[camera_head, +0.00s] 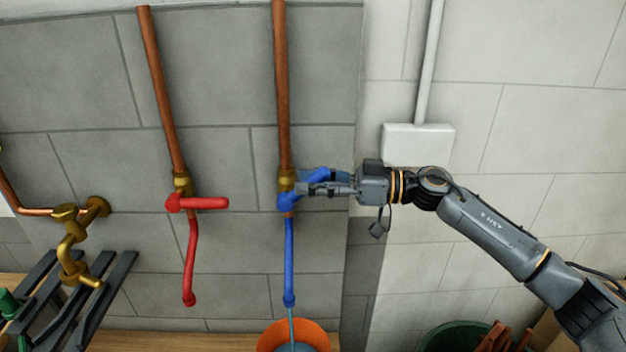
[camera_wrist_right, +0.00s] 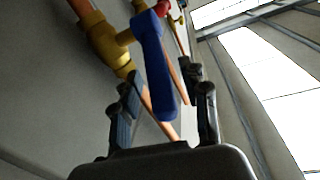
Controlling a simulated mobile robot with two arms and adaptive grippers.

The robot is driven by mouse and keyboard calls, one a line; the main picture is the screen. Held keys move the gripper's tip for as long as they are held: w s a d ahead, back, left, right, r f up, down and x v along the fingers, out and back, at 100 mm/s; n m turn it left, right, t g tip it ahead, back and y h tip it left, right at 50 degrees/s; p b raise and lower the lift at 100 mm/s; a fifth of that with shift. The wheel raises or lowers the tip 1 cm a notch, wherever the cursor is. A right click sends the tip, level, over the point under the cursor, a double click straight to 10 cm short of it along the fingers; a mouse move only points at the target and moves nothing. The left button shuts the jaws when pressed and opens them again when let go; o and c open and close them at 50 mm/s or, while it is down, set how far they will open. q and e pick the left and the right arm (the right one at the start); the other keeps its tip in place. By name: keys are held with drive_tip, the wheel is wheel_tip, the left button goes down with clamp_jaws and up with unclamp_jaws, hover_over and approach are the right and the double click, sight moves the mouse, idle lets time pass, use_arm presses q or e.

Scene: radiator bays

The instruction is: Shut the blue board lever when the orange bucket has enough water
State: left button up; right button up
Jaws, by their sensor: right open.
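The blue lever (camera_head: 318,173) sits on a brass valve (camera_head: 286,181) on the copper pipe and points right, roughly level. A blue spout pipe (camera_head: 289,262) hangs below it. A thin blue-green stream (camera_head: 291,314) runs from its end into the orange bucket (camera_head: 267,337), cut off by the bottom edge. Bluish water shows inside; its full level is hidden. My right gripper (camera_head: 312,189) is open at the lever. In the right wrist view the blue lever (camera_wrist_right: 154,65) extends between the two spread fingers; contact is unclear. My left gripper is out of view.
A red lever (camera_head: 210,203) with a red spout pipe (camera_head: 190,262) is left of the blue one. A brass tap (camera_head: 70,240) stands over dark slats (camera_head: 100,295) at far left. A white wall box (camera_head: 418,143) is above my right arm. A green tub (camera_head: 440,338) is lower right.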

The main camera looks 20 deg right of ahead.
clamp_jaws()
drive_tip(key=shift+d+f+y+b, duration=0.2)
drive_tip(key=shift+f+y+b, duration=0.3)
drive_tip(key=shift+b, duration=0.25)
drive_tip(key=shift+s+d+f+m+t+y+b, duration=0.1)
drive_tip(key=shift+d+f+m+t+y+b, duration=0.2)
drive_tip(key=shift+f+t+y+b, duration=1)
drive_tip(key=shift+s+d+m+t+y+b, duration=0.25)
drive_tip(key=shift+y+b, duration=0.6)
drive_tip(key=shift+b, duration=1.1)
drive_tip(key=shift+w+d+f+m+t+y+b, duration=0.15)
drive_tip(key=shift+f+m+t+y+b, duration=0.35)
drive_tip(key=shift+y+b, duration=0.85)
drive_tip(key=shift+f+h+b, duration=0.15)
drive_tip(key=shift+h+b, duration=0.15)
unclamp_jaws()
